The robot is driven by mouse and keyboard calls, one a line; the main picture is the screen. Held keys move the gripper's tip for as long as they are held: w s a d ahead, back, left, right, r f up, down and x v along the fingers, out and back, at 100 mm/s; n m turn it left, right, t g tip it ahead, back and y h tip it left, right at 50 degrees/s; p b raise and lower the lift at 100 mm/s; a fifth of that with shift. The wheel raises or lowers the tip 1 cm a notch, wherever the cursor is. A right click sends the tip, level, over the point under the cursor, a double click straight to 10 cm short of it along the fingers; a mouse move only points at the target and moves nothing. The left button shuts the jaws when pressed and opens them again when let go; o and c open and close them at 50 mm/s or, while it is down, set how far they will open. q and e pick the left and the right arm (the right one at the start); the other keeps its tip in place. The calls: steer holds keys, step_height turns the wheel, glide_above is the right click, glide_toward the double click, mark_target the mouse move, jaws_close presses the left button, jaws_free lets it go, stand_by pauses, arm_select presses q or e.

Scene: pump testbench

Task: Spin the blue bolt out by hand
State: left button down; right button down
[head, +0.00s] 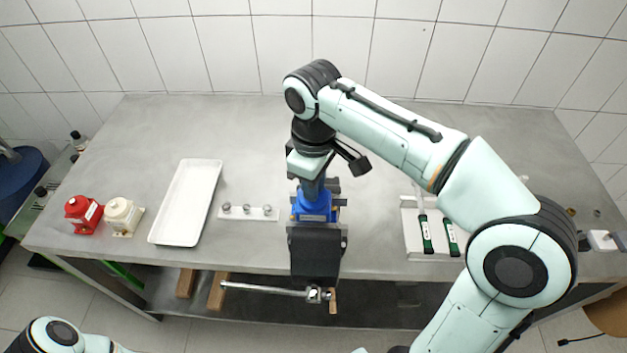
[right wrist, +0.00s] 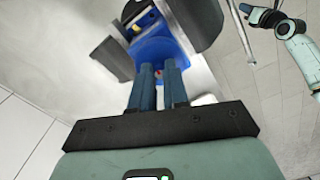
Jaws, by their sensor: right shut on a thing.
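The blue pump body (head: 315,206) is clamped between the dark jaws of the vise (head: 316,252) at the table's front edge. It also shows in the right wrist view (right wrist: 163,53), with a yellow part on it. My right gripper (head: 312,188) points down at the top of the blue body. In the right wrist view its two dark blue fingers (right wrist: 160,85) reach the body, close together with a narrow gap. They are shut on the blue bolt, which is mostly hidden at the fingertips.
A white tray (head: 158,228), a strip with small metal parts (head: 248,213), a red part (head: 83,214) and a cream part (head: 123,216) are at left. A white holder with green-handled tools (head: 411,235) is at right. The vise handle (head: 265,289) sticks out left.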

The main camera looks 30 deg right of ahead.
stand_by(0.3)
steer(key=c, duration=1.1)
jaws_free()
step_height(320, 180, up, 6)
steer(key=shift+r+p, duration=0.2)
steer(key=shift+p, duration=0.5)
arm_select(q)
steer(key=shift+w+r, duration=0.85)
steer(key=shift+w, duration=0.2)
arm_select(e)
step_height(320, 180, up, 7)
